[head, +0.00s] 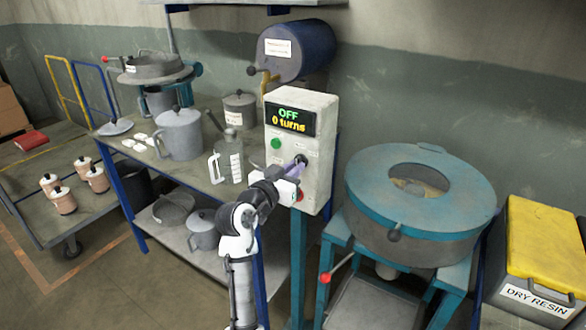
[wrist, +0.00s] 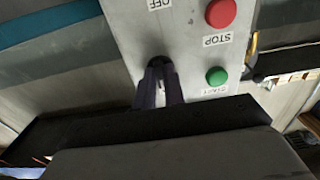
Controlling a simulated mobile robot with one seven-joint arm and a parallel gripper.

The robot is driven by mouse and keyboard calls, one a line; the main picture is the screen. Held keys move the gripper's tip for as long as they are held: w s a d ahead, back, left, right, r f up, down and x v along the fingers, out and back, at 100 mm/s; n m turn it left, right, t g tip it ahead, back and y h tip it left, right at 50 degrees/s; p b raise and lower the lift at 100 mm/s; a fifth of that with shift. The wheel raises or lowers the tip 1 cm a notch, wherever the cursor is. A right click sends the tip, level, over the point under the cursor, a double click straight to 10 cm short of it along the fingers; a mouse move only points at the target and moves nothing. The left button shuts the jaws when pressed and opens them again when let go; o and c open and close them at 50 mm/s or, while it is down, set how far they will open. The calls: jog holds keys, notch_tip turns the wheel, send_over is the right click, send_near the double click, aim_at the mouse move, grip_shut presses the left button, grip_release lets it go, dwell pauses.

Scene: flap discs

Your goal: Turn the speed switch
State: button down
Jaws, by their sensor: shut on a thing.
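The grey control box (head: 315,110) stands upright, and its display (head: 290,119) reads "OFF" and "0 turns". A dark round switch (head: 301,159) is on its front, between a green button (head: 276,144) and a red button (head: 299,195). My gripper (head: 296,168) reaches it from the front and is shut on it. In the wrist view my gripper's fingers (wrist: 160,88) close around the dark switch (wrist: 160,62), below an upside-down "OFF" label (wrist: 158,4). The fingers hide most of the switch, so its pointing direction cannot be told.
A blue round sieve machine (head: 415,190) stands close on the right, with a yellow-lidded resin bin (head: 545,245) beyond. A workbench (head: 205,190) with a grey pot (head: 180,135) and a measuring jug (head: 228,160) is on the left. A blue drum (head: 298,50) is behind the box.

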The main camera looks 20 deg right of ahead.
jog(key=shift+f, duration=0.1)
jog(key=c, duration=1.5)
grip_release()
jog(key=b+v, duration=0.4)
jog(key=v, duration=1)
